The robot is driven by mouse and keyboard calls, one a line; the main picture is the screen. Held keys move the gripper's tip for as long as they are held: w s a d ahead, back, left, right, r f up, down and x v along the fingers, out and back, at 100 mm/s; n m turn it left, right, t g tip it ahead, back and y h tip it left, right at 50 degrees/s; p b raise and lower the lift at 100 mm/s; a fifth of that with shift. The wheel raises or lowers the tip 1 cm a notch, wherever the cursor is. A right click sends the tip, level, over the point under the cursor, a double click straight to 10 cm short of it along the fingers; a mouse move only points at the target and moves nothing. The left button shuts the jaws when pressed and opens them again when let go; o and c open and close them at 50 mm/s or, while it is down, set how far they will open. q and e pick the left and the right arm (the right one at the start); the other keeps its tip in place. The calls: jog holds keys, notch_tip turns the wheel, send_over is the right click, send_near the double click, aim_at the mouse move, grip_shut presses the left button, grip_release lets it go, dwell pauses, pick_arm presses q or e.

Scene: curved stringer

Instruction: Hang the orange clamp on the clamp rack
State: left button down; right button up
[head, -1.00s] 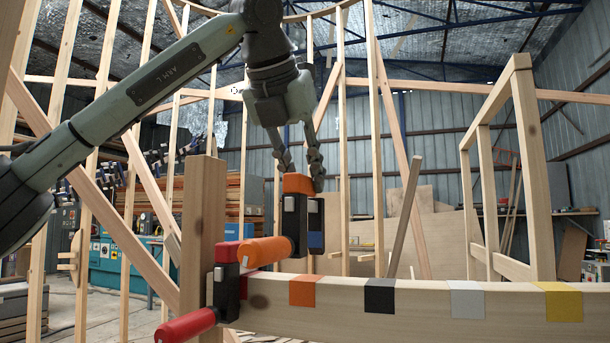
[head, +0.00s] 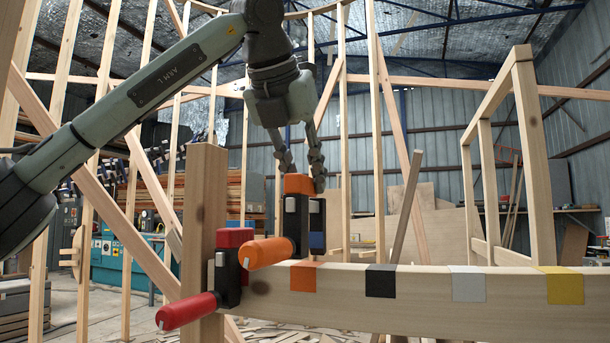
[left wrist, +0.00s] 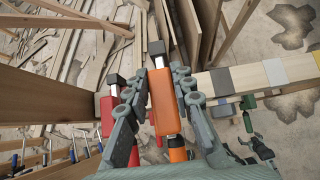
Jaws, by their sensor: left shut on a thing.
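The orange clamp (head: 266,252) has an orange handle, a dark body and an orange top end. My left gripper (head: 302,185) is shut on its upper part from above. In the head view the clamp is upright, its lower part by the top edge of the curved wooden stringer (head: 430,283), near the orange mark (head: 303,276). I cannot tell whether they touch. I cannot say for sure which thing is the clamp rack.
A red clamp (head: 188,310) sits on the stringer just left of the orange one, close to a wooden post (head: 203,200). Black, grey and yellow marks lie along the stringer to the right. Several dark clamps hang at the far left. A leaning board (head: 405,205) stands behind.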

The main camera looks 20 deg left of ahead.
aim_at(305, 220)
pick_arm(q)
jog(key=shift+f, duration=0.25)
dwell(0.3)
jog(key=shift+f+b, duration=1.5)
jog(key=shift+f, duration=0.15)
jog(key=shift+f+b, duration=1.2)
jog(key=shift+f, duration=0.15)
jog(key=shift+f, duration=0.15)
jog(key=shift+f+b, duration=0.4)
